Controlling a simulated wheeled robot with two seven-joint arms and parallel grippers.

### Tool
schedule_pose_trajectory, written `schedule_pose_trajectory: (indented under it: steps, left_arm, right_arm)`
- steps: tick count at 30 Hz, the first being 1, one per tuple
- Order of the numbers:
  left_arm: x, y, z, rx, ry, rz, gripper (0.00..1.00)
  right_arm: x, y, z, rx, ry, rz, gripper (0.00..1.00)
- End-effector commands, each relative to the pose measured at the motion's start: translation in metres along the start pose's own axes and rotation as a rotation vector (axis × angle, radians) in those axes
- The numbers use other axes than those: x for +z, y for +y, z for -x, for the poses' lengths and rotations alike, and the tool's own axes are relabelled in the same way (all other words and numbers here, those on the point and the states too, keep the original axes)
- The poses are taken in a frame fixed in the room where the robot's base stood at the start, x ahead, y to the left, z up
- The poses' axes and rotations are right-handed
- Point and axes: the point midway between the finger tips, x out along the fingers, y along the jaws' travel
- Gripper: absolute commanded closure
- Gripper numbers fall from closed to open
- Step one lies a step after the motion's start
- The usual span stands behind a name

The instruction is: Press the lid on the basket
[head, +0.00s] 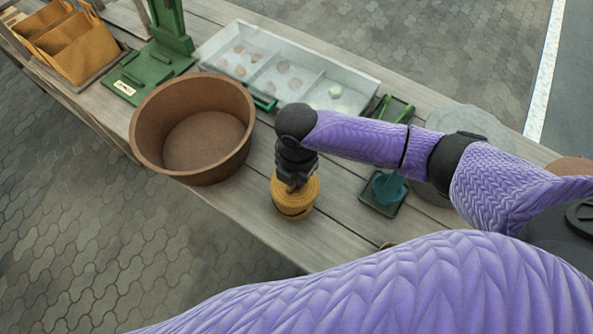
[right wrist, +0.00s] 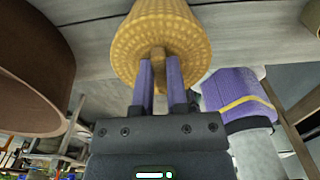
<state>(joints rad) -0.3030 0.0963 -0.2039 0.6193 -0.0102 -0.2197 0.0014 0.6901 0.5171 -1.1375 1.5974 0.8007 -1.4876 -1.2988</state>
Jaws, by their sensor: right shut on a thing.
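A small yellow woven basket (head: 296,212) stands on the wooden table, right of the large brown pot. Its round woven lid (head: 309,191) sits at its top; a dark line shows between lid and basket, and I cannot tell whether the lid is fully seated. My right gripper (head: 291,184) points down onto the lid. In the right wrist view, its two purple fingers (right wrist: 160,78) are shut on the lid's small knob (right wrist: 158,53), with the woven lid (right wrist: 135,40) directly beyond them. My left gripper is not in view.
The brown pot (head: 140,140) is close left. A divided clear tray (head: 345,71) lies behind. A dark green tray with a teal item (head: 388,187) is at right. A green stand (head: 150,75) and orange bin (head: 70,45) are far left. Bare table lies in front of the basket.

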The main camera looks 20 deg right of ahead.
Motion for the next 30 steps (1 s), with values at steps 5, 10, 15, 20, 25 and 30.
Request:
schedule_pose_trajectory:
  steps: [5, 10, 15, 20, 25, 30]
  left_arm:
    - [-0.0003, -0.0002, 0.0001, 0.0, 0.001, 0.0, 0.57]
    - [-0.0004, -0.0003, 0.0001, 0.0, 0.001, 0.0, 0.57]
    - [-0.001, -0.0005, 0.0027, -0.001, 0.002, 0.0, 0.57]
    - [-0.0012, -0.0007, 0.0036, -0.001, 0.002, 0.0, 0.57]
    - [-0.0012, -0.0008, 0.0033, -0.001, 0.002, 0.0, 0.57]
    - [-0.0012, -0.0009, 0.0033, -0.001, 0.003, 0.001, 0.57]
  right_arm:
    - [0.0, 0.0, -0.0006, 0.0, 0.0, 0.0, 1.0]
    - [0.0, 0.0, -0.0005, 0.0, 0.0, 0.0, 1.0]
    - [0.0001, -0.0001, -0.0013, 0.0, 0.0, -0.001, 1.0]
    - [0.0002, 0.0, -0.0034, 0.0, -0.001, 0.0, 1.0]
    - [0.0001, 0.0001, -0.0035, 0.0, -0.001, 0.0, 1.0]
    - [0.0001, 0.0001, -0.0034, 0.0, -0.001, 0.0, 0.55]
